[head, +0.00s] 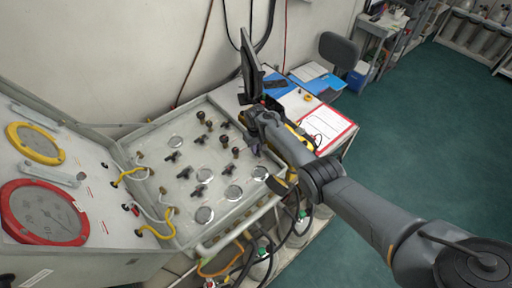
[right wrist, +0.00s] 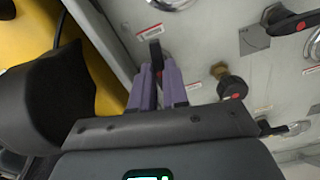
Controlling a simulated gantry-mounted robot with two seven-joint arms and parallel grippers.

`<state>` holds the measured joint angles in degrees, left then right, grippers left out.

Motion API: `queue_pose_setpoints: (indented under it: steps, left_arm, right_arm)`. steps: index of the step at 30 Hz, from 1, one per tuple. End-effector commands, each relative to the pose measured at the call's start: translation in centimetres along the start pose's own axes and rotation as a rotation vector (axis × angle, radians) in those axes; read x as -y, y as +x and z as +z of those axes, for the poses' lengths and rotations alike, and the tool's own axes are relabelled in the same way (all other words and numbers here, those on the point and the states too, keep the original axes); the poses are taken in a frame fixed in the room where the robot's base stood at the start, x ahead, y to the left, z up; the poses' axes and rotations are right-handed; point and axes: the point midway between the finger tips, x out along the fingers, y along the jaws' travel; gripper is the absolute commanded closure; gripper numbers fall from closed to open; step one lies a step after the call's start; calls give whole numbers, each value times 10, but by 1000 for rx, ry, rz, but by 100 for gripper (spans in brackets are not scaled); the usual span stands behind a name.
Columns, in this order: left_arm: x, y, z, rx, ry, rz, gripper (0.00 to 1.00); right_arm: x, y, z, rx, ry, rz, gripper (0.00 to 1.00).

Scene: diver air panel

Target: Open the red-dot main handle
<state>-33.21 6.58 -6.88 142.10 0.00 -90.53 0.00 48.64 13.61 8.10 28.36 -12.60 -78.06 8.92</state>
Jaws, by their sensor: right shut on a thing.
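The air panel (head: 215,158) is a pale sloped plate with several black handles, knobs and round gauges. My right gripper (head: 256,148) is at its right edge in the head view. In the right wrist view, its purple fingers (right wrist: 158,88) are shut on a black handle (right wrist: 155,52) that stands out from the panel. A bit of red shows on this handle between the fingers; the fingers hide the rest. Another black handle (right wrist: 292,24) with a clear red dot is at the upper right of the right wrist view. My left gripper is not in view.
A black knob (right wrist: 231,87) stands close to the right of my fingers. An open lid with a red-rimmed gauge (head: 45,212) and a yellow-rimmed gauge (head: 36,143) is at the left. A monitor (head: 250,66) and papers (head: 327,129) are behind and right of the panel.

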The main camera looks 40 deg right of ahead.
Motion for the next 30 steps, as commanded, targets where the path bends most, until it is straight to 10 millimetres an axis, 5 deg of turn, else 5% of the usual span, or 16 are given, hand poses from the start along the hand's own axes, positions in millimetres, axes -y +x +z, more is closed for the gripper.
queue_pose_setpoints:
  steps: [26,27,30]
  left_arm:
    - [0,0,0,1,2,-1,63]
    - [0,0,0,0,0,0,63]
    - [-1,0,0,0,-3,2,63]
  right_arm:
    - [-1,0,0,-1,-169,0,100]
    - [-1,0,0,-2,-169,0,83]
    - [-1,0,0,-1,-169,0,67]
